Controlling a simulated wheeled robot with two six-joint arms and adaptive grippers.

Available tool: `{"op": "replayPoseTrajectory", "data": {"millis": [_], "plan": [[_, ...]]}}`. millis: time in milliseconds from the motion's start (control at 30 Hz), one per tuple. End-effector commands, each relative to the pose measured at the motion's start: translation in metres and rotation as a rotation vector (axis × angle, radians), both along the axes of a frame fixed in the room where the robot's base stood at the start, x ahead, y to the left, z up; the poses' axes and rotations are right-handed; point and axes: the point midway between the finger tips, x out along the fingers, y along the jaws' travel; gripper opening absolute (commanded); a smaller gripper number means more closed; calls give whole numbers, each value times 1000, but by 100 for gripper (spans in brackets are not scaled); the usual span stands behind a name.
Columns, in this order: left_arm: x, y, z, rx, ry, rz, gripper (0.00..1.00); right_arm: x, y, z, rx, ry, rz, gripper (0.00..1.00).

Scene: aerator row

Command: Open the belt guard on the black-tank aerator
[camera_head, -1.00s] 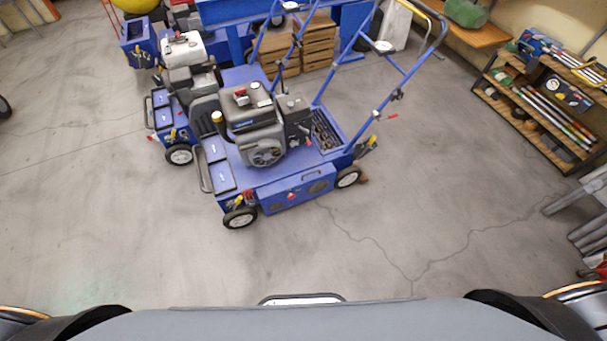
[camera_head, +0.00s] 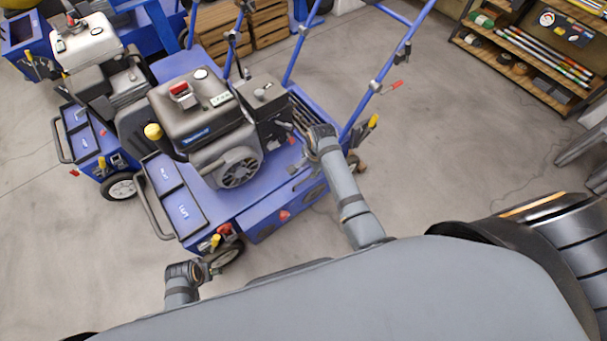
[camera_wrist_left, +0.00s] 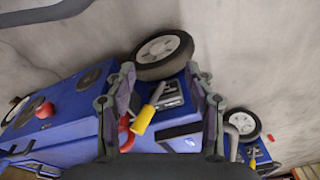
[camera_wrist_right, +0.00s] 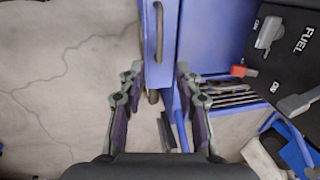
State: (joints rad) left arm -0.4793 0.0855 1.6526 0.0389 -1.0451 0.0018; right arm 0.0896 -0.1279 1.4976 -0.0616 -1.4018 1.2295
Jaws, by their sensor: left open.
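The black-tank aerator (camera_head: 210,195) stands nearest me, with a dark engine and tank (camera_head: 195,105) on a blue deck. A blue cover (camera_wrist_right: 148,65) along its side carries a dark bar handle (camera_wrist_right: 159,32), seen in the right wrist view; I take this to be the belt guard. My right gripper (camera_head: 298,168) is open above that side, fingers apart, with the cover's end and handle showing ahead between them. My left gripper (camera_head: 211,269) is open by the front wheel (camera_head: 228,254); a yellow-handled lever (camera_wrist_left: 145,118) and red knob (camera_wrist_left: 125,128) show between its fingers, contact unclear.
A white-tank aerator (camera_head: 88,45) stands close behind at left. Wooden crates (camera_head: 218,28) are at the back, and a shelf (camera_head: 530,60) with rods is at right. The floor (camera_head: 430,130) between aerator and shelf is clear.

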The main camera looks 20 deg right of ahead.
Motion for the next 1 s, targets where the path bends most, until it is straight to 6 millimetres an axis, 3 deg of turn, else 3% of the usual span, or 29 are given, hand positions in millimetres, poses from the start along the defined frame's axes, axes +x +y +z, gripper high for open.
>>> {"op": "replayPoseTrajectory", "data": {"millis": [233,500,700,1000], "plan": [[11,-13,45,-22,1,-8,54,7,2,-42,-1,2,2,34],[7,-25,103,-42,12,-23,54,13,5,-77,0,1,2,34],[6,-31,110,-62,-17,-31,54,17,6,-97,0,1,3,34],[6,-32,113,-64,-23,-32,54,18,6,-98,0,0,2,34]]}}
